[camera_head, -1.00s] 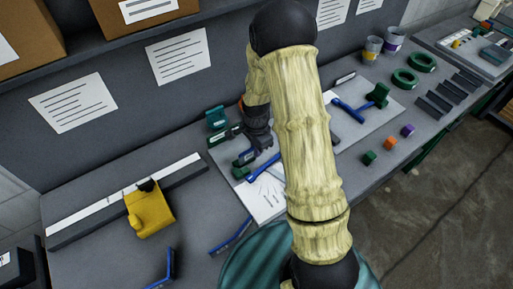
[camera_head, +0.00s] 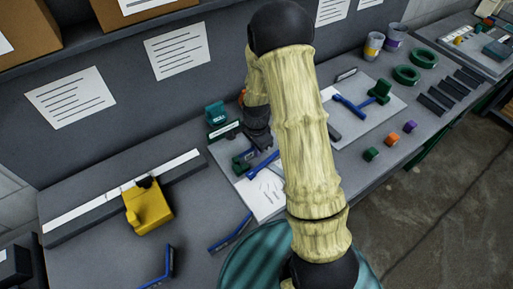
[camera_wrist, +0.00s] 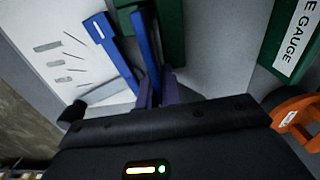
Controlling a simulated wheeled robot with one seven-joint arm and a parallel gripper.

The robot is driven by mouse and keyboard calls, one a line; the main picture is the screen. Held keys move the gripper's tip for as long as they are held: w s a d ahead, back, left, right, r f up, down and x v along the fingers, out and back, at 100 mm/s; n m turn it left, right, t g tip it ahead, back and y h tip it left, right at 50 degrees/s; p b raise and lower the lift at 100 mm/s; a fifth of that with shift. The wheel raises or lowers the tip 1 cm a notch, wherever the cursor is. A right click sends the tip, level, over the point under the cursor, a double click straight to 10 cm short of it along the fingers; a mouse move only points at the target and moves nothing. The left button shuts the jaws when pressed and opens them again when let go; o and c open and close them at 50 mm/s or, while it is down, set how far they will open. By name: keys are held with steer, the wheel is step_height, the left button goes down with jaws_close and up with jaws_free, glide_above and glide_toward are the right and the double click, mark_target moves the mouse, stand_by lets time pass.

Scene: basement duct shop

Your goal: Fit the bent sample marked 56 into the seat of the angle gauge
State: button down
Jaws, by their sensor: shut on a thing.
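In the wrist view, purple fingertips of my gripper (camera_wrist: 158,92) are shut on a blue bent sample (camera_wrist: 147,50). A second blue strip with a small white mark (camera_wrist: 100,30) runs down toward the same fingertips; I cannot tell whether it is the sample's other leg. The number is unreadable. The sample's upper end lies close beside a green block (camera_wrist: 168,25); contact or seating cannot be told. The angle gauge's labelled green part (camera_wrist: 292,45) is at right. In the head view, my gripper (camera_head: 258,143) is partly hidden by my arm, above the gauge board, near blue strips (camera_head: 262,166).
Two other blue bent pieces (camera_head: 230,232) (camera_head: 167,268) lie on the bench at the front. A yellow block (camera_head: 148,207) sits by a long grey bar at left. A second board (camera_head: 385,115) with blue and green parts is at right. An orange part (camera_wrist: 298,115) is close to my gripper.

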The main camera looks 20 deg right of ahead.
steer(key=c, duration=1.5)
jaws_free()
steer(key=shift+r, duration=0.15)
step_height(320, 180, up, 17)
steer(key=b, duration=0.1)
steer(key=s+f+n+t, duration=0.1)
steer(key=s+n+t, duration=0.1)
steer(key=s+n, duration=1.1)
steer(key=shift+s+n+t, duration=0.3)
steer(key=shift+s+n, duration=0.1)
steer(key=shift+s, duration=0.25)
steer(key=shift+d, duration=0.1)
